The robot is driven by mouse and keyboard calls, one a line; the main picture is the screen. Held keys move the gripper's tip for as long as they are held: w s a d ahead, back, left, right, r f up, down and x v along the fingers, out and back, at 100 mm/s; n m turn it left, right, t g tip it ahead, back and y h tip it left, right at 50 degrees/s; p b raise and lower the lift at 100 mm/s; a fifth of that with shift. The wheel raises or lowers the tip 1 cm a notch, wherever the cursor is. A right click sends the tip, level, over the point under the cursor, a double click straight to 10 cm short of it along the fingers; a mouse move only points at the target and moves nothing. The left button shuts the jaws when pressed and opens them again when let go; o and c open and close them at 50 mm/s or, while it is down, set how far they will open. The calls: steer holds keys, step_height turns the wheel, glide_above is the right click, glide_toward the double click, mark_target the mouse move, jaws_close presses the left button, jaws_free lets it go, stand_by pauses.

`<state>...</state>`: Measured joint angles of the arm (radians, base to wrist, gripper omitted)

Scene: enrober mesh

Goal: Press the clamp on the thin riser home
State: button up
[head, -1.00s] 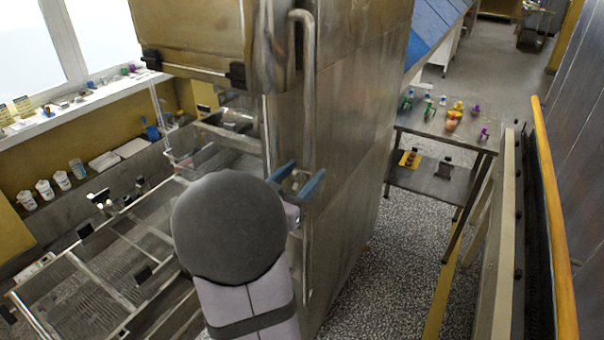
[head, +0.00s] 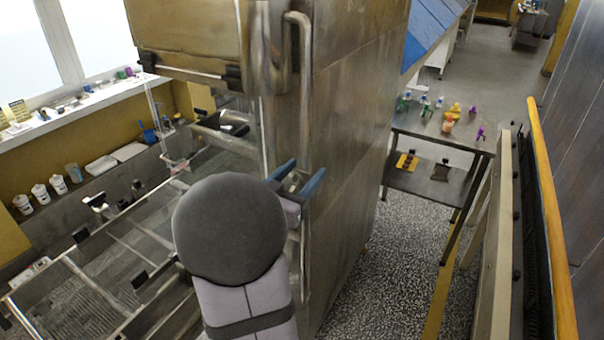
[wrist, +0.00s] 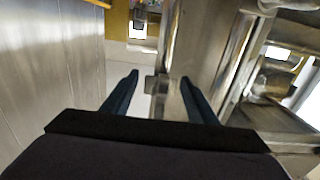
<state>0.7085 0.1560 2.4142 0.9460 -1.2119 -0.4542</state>
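A slim vertical pipe (head: 305,90) with a bent top runs down the side of the tall steel cabinet; I cannot tell whether it is the thin riser. My gripper (head: 300,178) is beside this pipe, its two blue fingers apart. In the wrist view my gripper (wrist: 160,88) is open, and a small grey block (wrist: 150,84) shows between the fingers, with no clear contact. I cannot tell whether this block is the clamp. My round grey wrist hides what lies below the fingers in the head view.
The tall steel cabinet (head: 355,130) stands close beside my gripper. A metal frame with wire mesh (head: 92,295) and black fittings lies at the left. A side table (head: 430,128) holds small coloured items. Speckled floor (head: 390,255) is open at the right.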

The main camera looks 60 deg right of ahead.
mark_target(290, 186)
steer(key=shift+a, duration=0.2)
steer(key=a+b, duration=0.1)
steer(key=a, duration=0.3)
steer(key=shift+a+b, duration=0.4)
steer(key=shift+a, duration=1.1)
steer(key=shift+r, duration=0.1)
